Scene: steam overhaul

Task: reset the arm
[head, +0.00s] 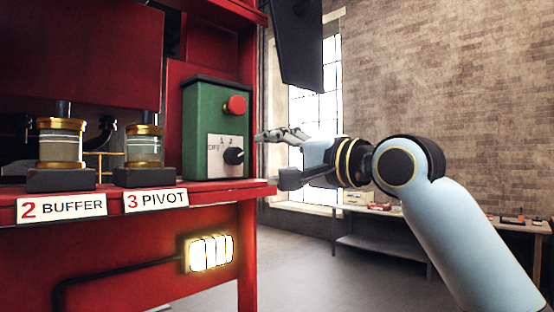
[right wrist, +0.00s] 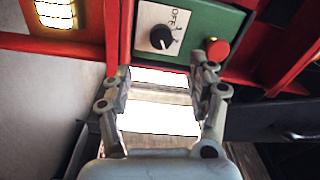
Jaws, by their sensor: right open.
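My right arm (head: 450,235) comes in from the right in the head view. Its gripper (head: 275,136) points left and is just right of the green control box (head: 205,105). In the right wrist view the gripper (right wrist: 163,75) is open, its two fingers apart with nothing between them. The box carries a black rotary knob (head: 233,156) on a white plate marked OFF, 1 and 2, and a red button (head: 234,105). The knob (right wrist: 161,37) and the red button (right wrist: 217,50) also show beyond the fingertips in the wrist view. My left gripper is not in view.
Two glass and brass cylinders, one over the BUFFER label (head: 62,207) and one over the PIVOT label (head: 156,200), stand on the red shelf left of the box. A lit lamp (head: 208,253) is below. A workbench (head: 385,228) stands at the back wall. Open floor lies between.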

